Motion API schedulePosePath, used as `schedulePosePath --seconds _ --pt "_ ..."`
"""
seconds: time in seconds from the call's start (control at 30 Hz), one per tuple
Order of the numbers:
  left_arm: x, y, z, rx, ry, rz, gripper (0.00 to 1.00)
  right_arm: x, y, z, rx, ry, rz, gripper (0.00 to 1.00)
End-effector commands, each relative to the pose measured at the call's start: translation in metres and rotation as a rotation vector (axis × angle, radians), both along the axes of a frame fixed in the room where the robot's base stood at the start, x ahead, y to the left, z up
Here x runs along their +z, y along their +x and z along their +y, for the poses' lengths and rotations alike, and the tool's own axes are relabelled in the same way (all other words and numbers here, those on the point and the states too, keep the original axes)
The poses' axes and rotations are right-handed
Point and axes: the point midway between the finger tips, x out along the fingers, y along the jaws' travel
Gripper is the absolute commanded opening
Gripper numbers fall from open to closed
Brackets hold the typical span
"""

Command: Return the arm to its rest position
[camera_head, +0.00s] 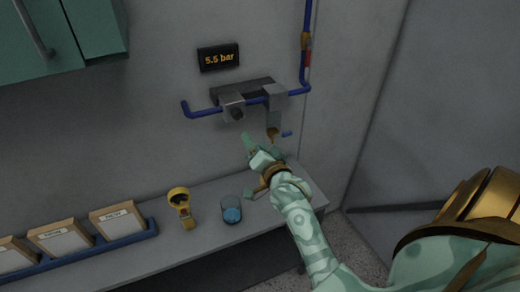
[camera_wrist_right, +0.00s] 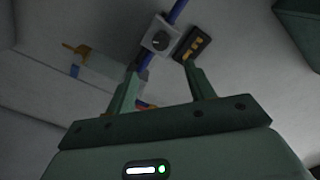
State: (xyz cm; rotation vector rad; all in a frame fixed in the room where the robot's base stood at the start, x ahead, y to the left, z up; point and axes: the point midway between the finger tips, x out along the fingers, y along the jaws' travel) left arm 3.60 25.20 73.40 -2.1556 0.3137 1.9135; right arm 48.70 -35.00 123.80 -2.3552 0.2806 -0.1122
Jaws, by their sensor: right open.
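My right arm comes in from the lower right in the head view, pale green with bronze bands. Its gripper (camera_head: 251,155) is in front of the wall, below the grey valve block and above the shelf. In the right wrist view the two dark green fingers of the gripper (camera_wrist_right: 160,72) stand apart with nothing between them. Beyond them are a grey block with a dark round knob (camera_wrist_right: 160,41) and the pressure display (camera_wrist_right: 193,43). My left gripper is not in view.
The display (camera_head: 219,58) reads 5.5 bar. A blue pipe (camera_head: 204,112) runs along the wall. A shelf (camera_head: 178,238) holds a yellow handheld device (camera_head: 181,205), a glass with blue contents (camera_head: 232,211) and several boxes in a blue tray (camera_head: 128,241). A green cabinet (camera_head: 96,35) hangs upper left.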

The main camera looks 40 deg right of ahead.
Motion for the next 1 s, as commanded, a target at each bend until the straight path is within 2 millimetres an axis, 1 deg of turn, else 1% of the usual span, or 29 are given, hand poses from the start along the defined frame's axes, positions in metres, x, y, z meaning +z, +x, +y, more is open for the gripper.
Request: schedulePosePath --seconds 0.03,0.1,0.23,0.77,0.87,0.9,0.97,1.0 --pt "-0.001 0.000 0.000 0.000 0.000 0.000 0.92 -0.001 -0.008 0.002 0.000 0.000 0.001 0.54" --pt "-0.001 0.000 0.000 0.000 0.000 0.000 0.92 -0.001 -0.016 0.004 0.001 0.000 0.001 0.54" --pt "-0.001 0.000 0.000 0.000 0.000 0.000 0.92 0.000 -0.022 0.006 0.001 0.000 -0.001 0.54" --pt "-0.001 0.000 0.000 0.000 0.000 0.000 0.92 0.000 -0.023 0.006 0.001 -0.002 0.000 0.54" --pt "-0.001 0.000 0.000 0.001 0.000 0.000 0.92 0.000 -0.023 0.005 -0.001 -0.060 0.012 0.54" --pt "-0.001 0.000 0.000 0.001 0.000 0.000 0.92 -0.015 -0.022 0.006 0.001 -0.103 0.053 0.54" --pt "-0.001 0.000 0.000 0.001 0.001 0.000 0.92 -0.046 -0.019 0.013 0.020 -0.152 0.129 0.54" --pt "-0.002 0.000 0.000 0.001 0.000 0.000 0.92 -0.074 -0.018 0.020 0.043 -0.188 0.191 0.54"
